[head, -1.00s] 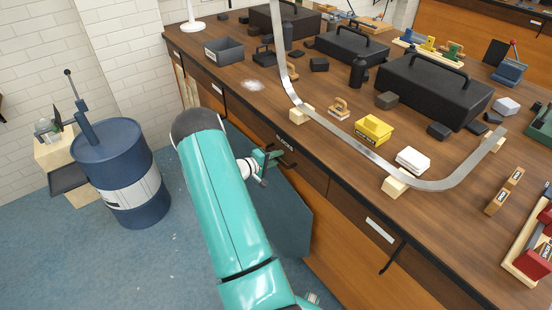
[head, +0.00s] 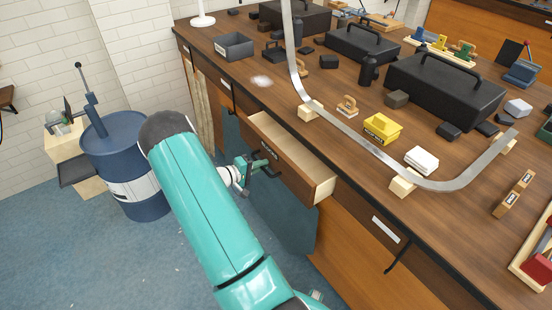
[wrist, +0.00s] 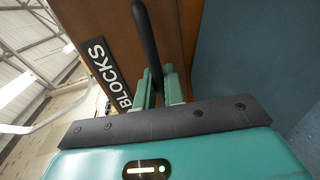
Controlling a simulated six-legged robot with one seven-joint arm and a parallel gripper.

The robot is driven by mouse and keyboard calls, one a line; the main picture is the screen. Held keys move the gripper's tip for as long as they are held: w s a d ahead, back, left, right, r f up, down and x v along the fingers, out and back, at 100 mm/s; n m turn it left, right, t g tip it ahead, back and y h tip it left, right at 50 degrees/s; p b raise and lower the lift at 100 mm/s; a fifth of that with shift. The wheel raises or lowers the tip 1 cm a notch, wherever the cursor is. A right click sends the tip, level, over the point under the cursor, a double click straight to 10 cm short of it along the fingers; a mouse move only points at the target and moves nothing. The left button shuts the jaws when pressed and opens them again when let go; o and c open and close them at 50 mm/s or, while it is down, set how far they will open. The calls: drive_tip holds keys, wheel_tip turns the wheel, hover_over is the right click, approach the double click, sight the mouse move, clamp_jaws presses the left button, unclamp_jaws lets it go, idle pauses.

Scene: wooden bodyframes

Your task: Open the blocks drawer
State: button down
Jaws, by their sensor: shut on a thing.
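The blocks drawer (head: 300,165) is pulled part way out of the workbench front in the head view, and its pale wooden inside shows. The part of the inside in view looks empty. Its front carries a dark BLOCKS label (wrist: 108,74), readable in the wrist view. A black bar handle (wrist: 147,42) stands out from the front. My gripper (head: 262,168) is at the drawer front, and in the wrist view its two fingers (wrist: 160,88) are shut on the handle. The exact finger contact is partly hidden by the gripper body.
The workbench top (head: 300,85) holds a bent metal strip (head: 345,128) on wooden blocks, a yellow block (head: 381,128) and black toolboxes (head: 445,85). A blue barrel (head: 125,150) stands on the floor at left. Floor between barrel and bench is partly clear.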

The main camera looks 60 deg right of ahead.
drive_tip(key=f+v, duration=0.3)
drive_tip(key=v, duration=1.1)
drive_tip(key=shift+w+a, duration=0.2)
drive_tip(key=shift+a, duration=0.15)
drive_tip(key=c, duration=1.6)
unclamp_jaws()
drive_tip(key=v, duration=1.4)
drive_tip(key=shift+f, duration=0.1)
